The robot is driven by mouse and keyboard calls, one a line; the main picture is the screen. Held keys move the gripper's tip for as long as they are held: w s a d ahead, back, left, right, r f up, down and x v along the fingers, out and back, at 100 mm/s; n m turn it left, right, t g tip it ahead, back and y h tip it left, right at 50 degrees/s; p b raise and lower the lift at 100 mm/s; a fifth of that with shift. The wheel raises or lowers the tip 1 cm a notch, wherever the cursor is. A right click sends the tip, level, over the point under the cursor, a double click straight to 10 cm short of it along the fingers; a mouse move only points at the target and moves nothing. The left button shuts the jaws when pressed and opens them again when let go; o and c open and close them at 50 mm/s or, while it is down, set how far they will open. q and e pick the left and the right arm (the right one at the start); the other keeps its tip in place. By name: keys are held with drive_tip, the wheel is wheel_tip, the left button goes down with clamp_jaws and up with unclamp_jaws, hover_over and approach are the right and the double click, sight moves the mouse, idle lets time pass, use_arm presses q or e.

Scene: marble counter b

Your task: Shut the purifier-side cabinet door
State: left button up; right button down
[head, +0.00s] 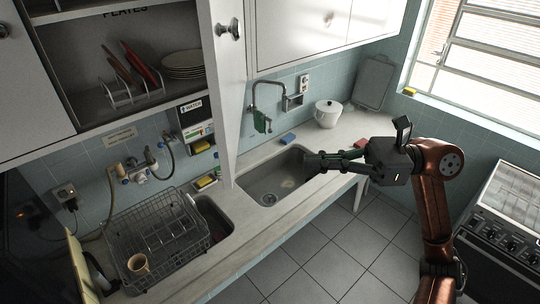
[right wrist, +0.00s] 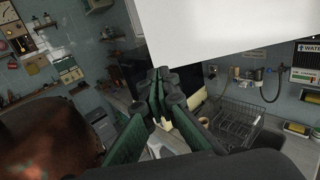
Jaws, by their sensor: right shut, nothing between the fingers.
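The white cabinet door (head: 226,85) beside the purifier stands open, jutting out from the plate cabinet, with a round metal knob (head: 230,30) near its top. The open cabinet interior (head: 85,60) shows to its left, with racks and plates. The water purifier (head: 195,122) is on the wall just left of the door. My right gripper (head: 308,162) is shut and empty, to the right of the door and over the sink area in the picture, apart from it there. In the right wrist view, the gripper (right wrist: 160,85) lies below a large white panel (right wrist: 235,30), likely this door. My left gripper is out of view.
The counter holds a sink (head: 270,180), a wire dish rack (head: 150,245) with a mug (head: 138,264), a faucet (head: 262,95) and a white pot (head: 327,113). Another upper cabinet (head: 300,35) is closed. A stove (head: 505,225) stands at right; the tiled floor is clear.

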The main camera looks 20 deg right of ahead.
sight(232, 162)
drive_tip(key=p+x, duration=0.5)
drive_tip(key=x, duration=0.7)
drive_tip(key=shift+w+a, duration=0.2)
drive_tip(key=shift+a, duration=0.1)
drive_tip(key=shift+w+a, duration=0.2)
drive_tip(key=shift+a, duration=0.2)
